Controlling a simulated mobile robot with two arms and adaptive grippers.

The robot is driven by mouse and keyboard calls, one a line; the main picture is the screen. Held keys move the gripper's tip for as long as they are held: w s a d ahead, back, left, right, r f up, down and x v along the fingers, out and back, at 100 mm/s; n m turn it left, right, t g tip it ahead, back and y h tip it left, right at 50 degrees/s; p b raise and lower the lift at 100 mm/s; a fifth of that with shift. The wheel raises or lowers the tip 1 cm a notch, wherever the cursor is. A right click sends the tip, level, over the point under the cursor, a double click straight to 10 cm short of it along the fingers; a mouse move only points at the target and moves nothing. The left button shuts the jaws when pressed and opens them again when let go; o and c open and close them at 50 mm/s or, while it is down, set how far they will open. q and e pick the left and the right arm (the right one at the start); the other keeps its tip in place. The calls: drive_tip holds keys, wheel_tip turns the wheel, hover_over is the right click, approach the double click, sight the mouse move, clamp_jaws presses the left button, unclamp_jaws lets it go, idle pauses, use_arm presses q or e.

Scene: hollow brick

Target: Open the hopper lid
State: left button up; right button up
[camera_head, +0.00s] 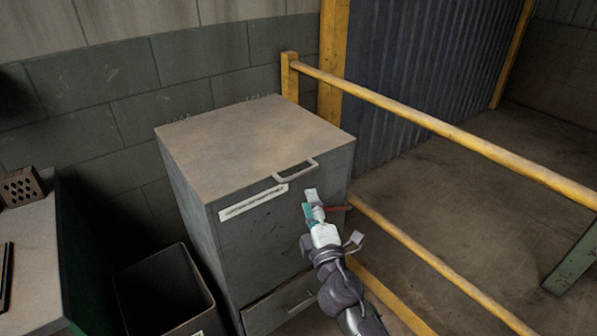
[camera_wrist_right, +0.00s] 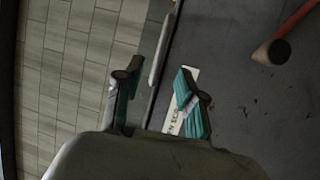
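The grey metal hopper (camera_head: 262,235) stands against the block wall. Its flat, brownish lid (camera_head: 240,145) is closed and level. A light bar handle (camera_head: 297,170) sits at the lid's front edge, right of a white label strip (camera_head: 253,202). My right gripper (camera_head: 310,203) is in front of the hopper, just below and right of the handle. In the wrist view, my right gripper's (camera_wrist_right: 157,88) teal-padded fingers are apart with nothing between them. The handle (camera_wrist_right: 157,55) lies ahead of the gap, apart from the fingers. My left gripper is not in view.
A yellow railing (camera_head: 430,122) runs along the hopper's right side. A red rod (camera_wrist_right: 285,36) sticks out at the hopper's front right. An open dark bin (camera_head: 165,292) stands at the left, beside a bench (camera_head: 30,260) with a perforated block (camera_head: 20,187).

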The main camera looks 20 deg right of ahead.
sight(300, 174)
drive_tip(key=w, duration=0.3)
drive_tip(key=w+r, duration=0.1)
drive_tip(key=w, duration=0.5)
drive_tip(key=shift+w+d+r+p, duration=0.2)
drive_tip(key=shift+w+r+p, duration=0.1)
drive_tip(key=shift+w, duration=0.1)
clamp_jaws()
